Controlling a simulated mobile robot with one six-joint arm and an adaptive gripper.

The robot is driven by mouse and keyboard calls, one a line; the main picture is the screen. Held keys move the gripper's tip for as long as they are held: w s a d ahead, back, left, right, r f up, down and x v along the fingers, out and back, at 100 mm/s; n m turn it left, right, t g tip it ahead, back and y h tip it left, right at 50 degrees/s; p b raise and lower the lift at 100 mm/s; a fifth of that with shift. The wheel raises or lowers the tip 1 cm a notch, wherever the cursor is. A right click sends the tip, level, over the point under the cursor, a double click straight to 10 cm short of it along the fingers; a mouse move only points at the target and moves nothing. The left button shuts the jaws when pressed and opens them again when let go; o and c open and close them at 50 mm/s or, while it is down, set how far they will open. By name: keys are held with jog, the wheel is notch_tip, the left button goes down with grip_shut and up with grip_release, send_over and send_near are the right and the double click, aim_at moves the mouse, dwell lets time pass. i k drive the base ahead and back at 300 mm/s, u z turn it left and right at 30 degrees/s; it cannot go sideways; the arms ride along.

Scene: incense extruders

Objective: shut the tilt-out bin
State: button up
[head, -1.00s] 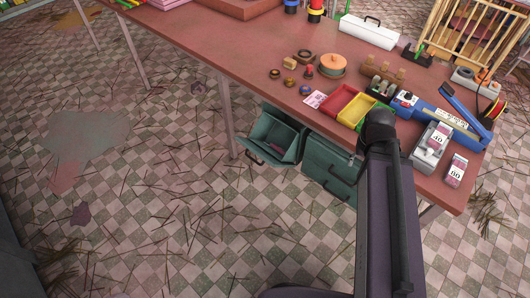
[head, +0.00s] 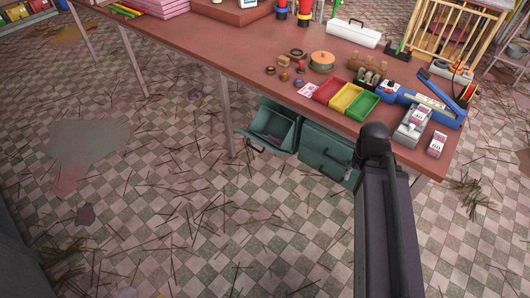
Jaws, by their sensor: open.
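A dark green tilt-out bin (head: 272,126) hangs under the edge of the reddish table (head: 215,45). It is tilted out, its open top and inside showing, with a dark handle at its lower left. A second green bin (head: 322,150) beside it on the right looks shut, with a dark handle on its front. My arm rises from the bottom right, its black joint in front of the table edge, just right of the second bin. I cannot make out my gripper; it seems hidden behind the arm or out of view.
On the table are red, yellow and green trays (head: 364,105), small round pieces, a blue device (head: 432,105) and a white toolbox (head: 355,33). A table leg (head: 227,115) stands left of the tilted bin. The checkered floor (head: 190,215) in front has scattered thin sticks and stains, otherwise open.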

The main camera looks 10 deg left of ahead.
aim_at(267, 121)
jog(key=k, duration=1)
jog(key=u, duration=0.55)
jog(key=i, duration=0.95)
